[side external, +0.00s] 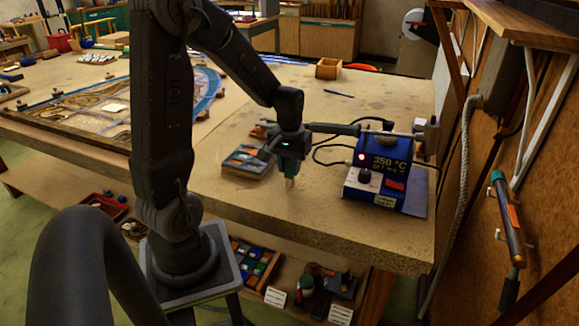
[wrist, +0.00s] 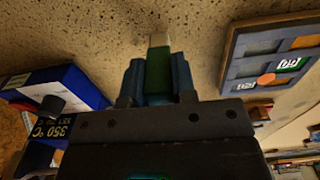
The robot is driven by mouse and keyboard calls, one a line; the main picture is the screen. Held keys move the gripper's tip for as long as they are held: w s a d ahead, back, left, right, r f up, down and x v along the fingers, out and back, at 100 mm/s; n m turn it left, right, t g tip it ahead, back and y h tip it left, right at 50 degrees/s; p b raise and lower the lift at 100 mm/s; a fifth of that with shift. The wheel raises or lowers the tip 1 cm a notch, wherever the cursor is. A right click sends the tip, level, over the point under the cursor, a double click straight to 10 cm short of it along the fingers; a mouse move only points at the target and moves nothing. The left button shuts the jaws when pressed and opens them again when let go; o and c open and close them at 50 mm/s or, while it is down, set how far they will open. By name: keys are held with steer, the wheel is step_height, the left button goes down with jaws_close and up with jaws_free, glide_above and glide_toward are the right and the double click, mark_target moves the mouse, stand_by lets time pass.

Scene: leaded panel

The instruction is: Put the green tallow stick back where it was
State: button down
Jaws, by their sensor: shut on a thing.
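My gripper (side external: 289,166) points down over the bench and is shut on the green tallow stick. In the wrist view, the stick (wrist: 158,72) shows as a green body with a pale tip, between the two blue fingers of my gripper (wrist: 158,80). In the side view, only the stick's pale lower end (side external: 289,183) shows clearly below the fingers. It hangs roughly upright near the bench's front edge; I cannot tell whether its tip touches the bench.
A shallow tray with compartments (side external: 231,168) lies left of my gripper; it also shows in the wrist view (wrist: 229,67). A blue soldering station (side external: 352,190) reading 350 °C stands to the right. The leaded panel (side external: 95,110) lies far left. Bare bench (side external: 330,225) lies in front.

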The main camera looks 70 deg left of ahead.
steer(key=shift+f, duration=0.3)
steer(key=shift+f, duration=0.1)
steer(key=c, duration=0.9)
jaws_free()
steer(key=shift+c, duration=0.2)
step_height(320, 180, up, 12)
steer(key=s+d+r+m+t, duration=0.1)
steer(key=s+d+m, duration=0.3)
steer(key=d, duration=0.5)
steer(key=s+d+r+m+t, duration=0.2)
steer(key=s+d+m+t, duration=0.2)
steer(key=d, duration=0.6)
steer(key=shift+d+r+m+t, duration=0.2)
steer(key=shift+m+t, duration=0.1)
steer(key=shift+m, duration=0.2)
